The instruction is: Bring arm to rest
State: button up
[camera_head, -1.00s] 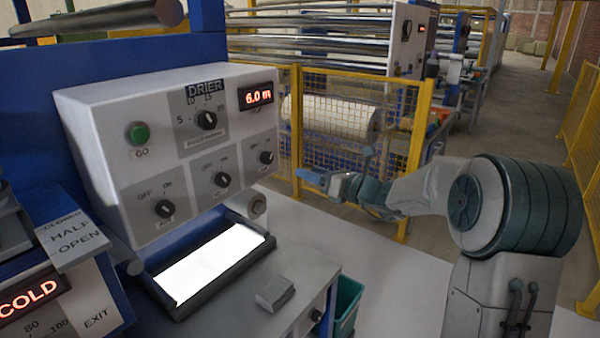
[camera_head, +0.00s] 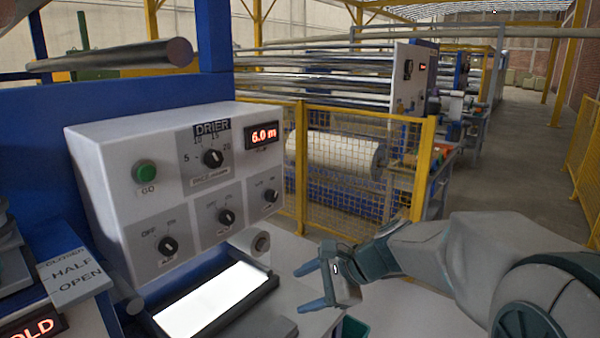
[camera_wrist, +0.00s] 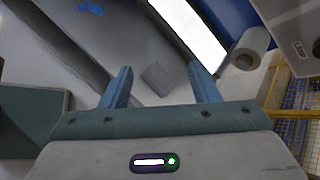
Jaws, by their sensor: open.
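My gripper (camera_head: 310,287) is open and empty in the head view, with its two blue fingers apart and pointing left. It hangs in the air to the right of the drier panel, in front of the yellow mesh fence. In the wrist view, both blue fingers of my gripper (camera_wrist: 160,84) show, spread apart with nothing held between them. A small grey block (camera_wrist: 157,78) lies on the grey surface beyond and between the fingertips.
The white drier panel (camera_head: 190,200) has knobs, a green button and a red display. A lit white screen (camera_head: 212,300) lies below it beside a roll (camera_head: 260,243). A yellow mesh fence (camera_head: 350,170) stands behind. A clear aisle runs at back right.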

jog(key=s+d+f+n+h, duration=0.2)
jog(key=s+d+n+h, duration=0.2)
jog(key=s+d+n, duration=0.2)
jog(key=s+d+f+n+h, duration=0.2)
jog(key=s+d+n+h, duration=0.3)
jog(key=s, duration=0.6)
jog(key=d+n, duration=0.2)
jog(key=n, duration=0.1)
jog(key=shift+s+d+f+g, duration=0.2)
jog(key=shift+f+g, duration=0.1)
jog(key=shift+f, duration=0.1)
